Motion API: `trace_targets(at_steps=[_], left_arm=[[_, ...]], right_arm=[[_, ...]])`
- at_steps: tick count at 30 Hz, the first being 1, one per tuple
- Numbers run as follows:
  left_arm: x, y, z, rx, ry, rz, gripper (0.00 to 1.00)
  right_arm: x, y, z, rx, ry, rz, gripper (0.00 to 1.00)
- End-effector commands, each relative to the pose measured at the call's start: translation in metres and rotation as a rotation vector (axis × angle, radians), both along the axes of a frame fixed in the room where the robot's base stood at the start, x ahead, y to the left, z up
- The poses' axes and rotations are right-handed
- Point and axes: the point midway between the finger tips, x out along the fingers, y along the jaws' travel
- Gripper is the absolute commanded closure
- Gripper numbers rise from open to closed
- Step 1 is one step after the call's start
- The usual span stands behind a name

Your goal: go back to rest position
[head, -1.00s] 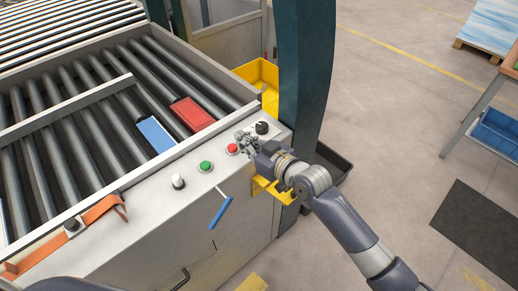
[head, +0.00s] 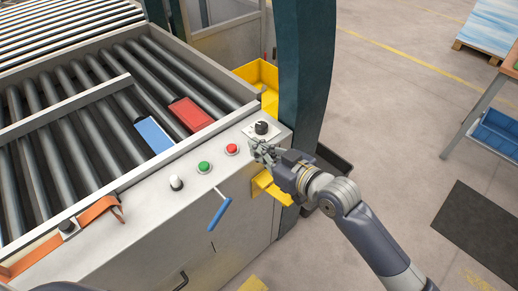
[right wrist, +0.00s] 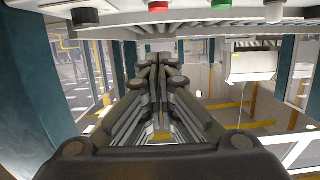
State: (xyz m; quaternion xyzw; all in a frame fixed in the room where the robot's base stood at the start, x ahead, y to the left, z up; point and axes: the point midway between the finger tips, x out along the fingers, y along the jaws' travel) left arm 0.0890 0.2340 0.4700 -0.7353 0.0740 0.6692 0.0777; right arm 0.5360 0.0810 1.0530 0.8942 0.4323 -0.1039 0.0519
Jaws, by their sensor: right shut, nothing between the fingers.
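My right gripper (head: 258,152) is in front of the control panel (head: 150,196), just below the black knob (head: 261,127) and to the right of the red button (head: 231,149). Its fingers are together with nothing between them, as the right wrist view (right wrist: 160,68) also shows. It holds nothing, and I cannot tell whether it touches the panel edge. My left gripper is not in view.
The panel also has a green button (head: 204,167), a white knob (head: 176,183) and a blue handle (head: 220,212). Red (head: 191,114) and blue (head: 154,135) pieces lie on the rollers. A dark post (head: 304,90) stands beside my right arm.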

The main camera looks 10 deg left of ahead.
Motion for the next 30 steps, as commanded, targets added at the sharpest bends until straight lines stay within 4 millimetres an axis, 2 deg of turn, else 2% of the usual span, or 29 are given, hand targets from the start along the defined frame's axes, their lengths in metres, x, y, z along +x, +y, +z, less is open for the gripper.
trace_targets(at_steps=[13, 17, 20, 23, 27, 30], left_arm=[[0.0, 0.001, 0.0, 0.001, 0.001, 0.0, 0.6], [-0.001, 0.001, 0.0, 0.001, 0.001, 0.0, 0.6], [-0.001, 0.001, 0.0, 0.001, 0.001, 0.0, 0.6], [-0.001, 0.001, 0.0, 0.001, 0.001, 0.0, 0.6], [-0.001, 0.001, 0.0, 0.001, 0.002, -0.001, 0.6], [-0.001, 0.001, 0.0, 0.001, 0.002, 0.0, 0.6]], right_arm=[[-0.001, 0.0, -0.001, -0.001, 0.003, -0.001, 1.0], [-0.012, -0.008, -0.013, -0.022, 0.047, -0.023, 1.0], [-0.031, -0.027, -0.034, -0.065, 0.124, -0.07, 1.0], [-0.056, -0.059, -0.062, -0.132, 0.233, -0.149, 1.0], [-0.099, -0.119, -0.101, -0.242, 0.405, -0.286, 1.0], [-0.133, -0.162, -0.123, -0.32, 0.523, -0.386, 1.0]])
